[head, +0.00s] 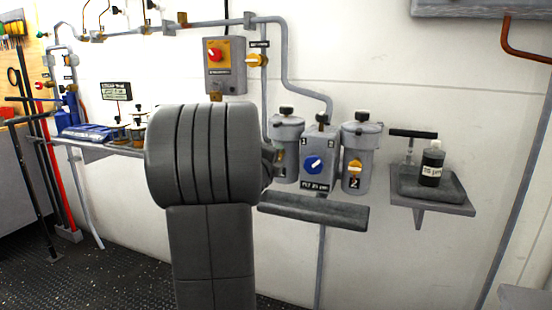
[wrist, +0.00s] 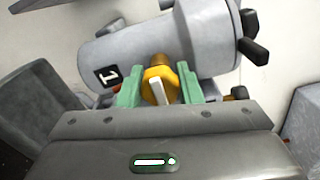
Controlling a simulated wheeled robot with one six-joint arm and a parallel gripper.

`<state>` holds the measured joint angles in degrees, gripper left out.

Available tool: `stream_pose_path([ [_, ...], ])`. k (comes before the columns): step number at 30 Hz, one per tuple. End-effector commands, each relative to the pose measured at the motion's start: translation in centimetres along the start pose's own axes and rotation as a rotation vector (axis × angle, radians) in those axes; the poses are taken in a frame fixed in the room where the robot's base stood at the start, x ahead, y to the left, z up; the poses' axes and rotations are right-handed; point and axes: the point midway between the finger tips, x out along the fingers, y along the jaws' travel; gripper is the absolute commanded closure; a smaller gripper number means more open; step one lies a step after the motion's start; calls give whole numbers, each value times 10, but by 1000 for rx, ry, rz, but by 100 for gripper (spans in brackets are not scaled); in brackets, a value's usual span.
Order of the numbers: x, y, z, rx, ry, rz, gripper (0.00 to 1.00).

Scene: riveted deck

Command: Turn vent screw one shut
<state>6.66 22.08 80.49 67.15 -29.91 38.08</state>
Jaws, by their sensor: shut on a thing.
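Vent screw one (wrist: 158,84) is a yellow knob with a white pointer bar, on the grey canister marked 1 (wrist: 125,50) in the wrist view. My gripper (wrist: 160,92) has its two green fingers on either side of the knob, shut on it. The white bar points toward the gripper body, slightly right in the wrist view. In the head view canister one (head: 286,134) stands left of the selector block, and my dark arm covers its lower left. The screw and my fingers are mostly hidden there.
The selector block (head: 318,145) has a blue knob (head: 313,165). Canister two (head: 361,143) has its own yellow screw (head: 355,167). A grey ledge (head: 315,210) runs below. At right, a shelf (head: 440,203) holds a dark bottle (head: 432,165) and a T-handle tool (head: 412,134).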

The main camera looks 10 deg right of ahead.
Motion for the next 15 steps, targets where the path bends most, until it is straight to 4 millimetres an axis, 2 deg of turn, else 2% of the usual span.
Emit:
stream_pose_path([
  [4,0,2,-1,1,1,3,91],
  [5,0,2,-1,1,1,3,66],
  [8,0,2,-1,1,1,3,46],
  [15,0,1,0,0,1,1,46],
])
